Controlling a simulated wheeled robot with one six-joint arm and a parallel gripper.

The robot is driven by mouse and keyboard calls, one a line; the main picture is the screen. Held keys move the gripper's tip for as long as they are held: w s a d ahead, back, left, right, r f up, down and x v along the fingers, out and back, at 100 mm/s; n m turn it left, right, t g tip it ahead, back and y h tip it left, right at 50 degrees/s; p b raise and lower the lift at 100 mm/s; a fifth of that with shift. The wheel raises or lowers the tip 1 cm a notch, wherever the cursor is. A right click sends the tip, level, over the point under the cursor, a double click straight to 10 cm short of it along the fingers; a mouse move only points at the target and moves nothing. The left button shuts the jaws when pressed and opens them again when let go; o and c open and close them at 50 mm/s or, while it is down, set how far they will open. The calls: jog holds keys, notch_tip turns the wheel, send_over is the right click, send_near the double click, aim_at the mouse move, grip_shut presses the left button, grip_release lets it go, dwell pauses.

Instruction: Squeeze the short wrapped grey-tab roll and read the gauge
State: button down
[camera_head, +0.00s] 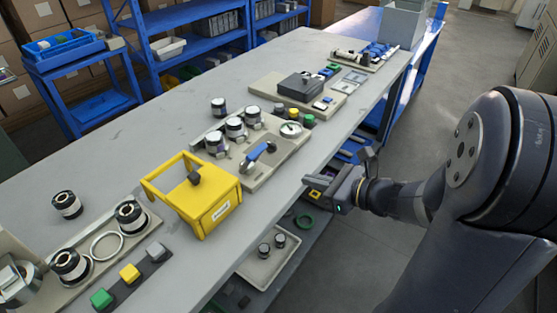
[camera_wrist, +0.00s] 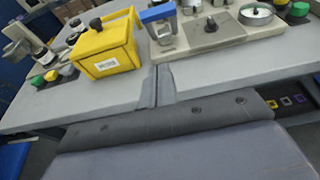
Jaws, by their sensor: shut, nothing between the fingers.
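Several black-and-white rolls stand on the bench: one alone at the left (camera_head: 67,204), two on the left base plate (camera_head: 131,216) (camera_head: 71,266), and a group around the middle fixture (camera_head: 236,128). I cannot tell which is the short wrapped grey-tab roll. A round dial that looks like the gauge (camera_head: 291,129) sits at the right end of the middle fixture; its reading is too small to make out. It also shows in the wrist view (camera_wrist: 256,13). My gripper (camera_head: 312,188) is shut and empty at the bench's front edge, apart from the rolls. Its closed fingers (camera_wrist: 155,85) show in the wrist view.
A yellow box with a handle (camera_head: 212,212) stands left of my gripper. A blue-handled clamp (camera_head: 260,152) is on the middle fixture. Green, yellow and grey blocks (camera_head: 129,273) line the front left. A lower tray (camera_head: 268,265) holds two small rolls. The bench's back left is clear.

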aim_at(252, 159)
jog(key=shift+w+d, duration=0.1)
dwell(0.3)
jog(key=x, duration=1)
jog(key=shift+b, duration=0.35)
jog(key=shift+w+a+r+p, duration=0.25)
jog(key=shift+w+a+r, duration=0.25)
jog(key=shift+a, duration=0.2)
jog(key=shift+w+a+r+p, duration=0.25)
jog(key=shift+w+a+r, duration=0.25)
jog(key=shift+a, duration=0.2)
jog(key=shift+w, duration=0.1)
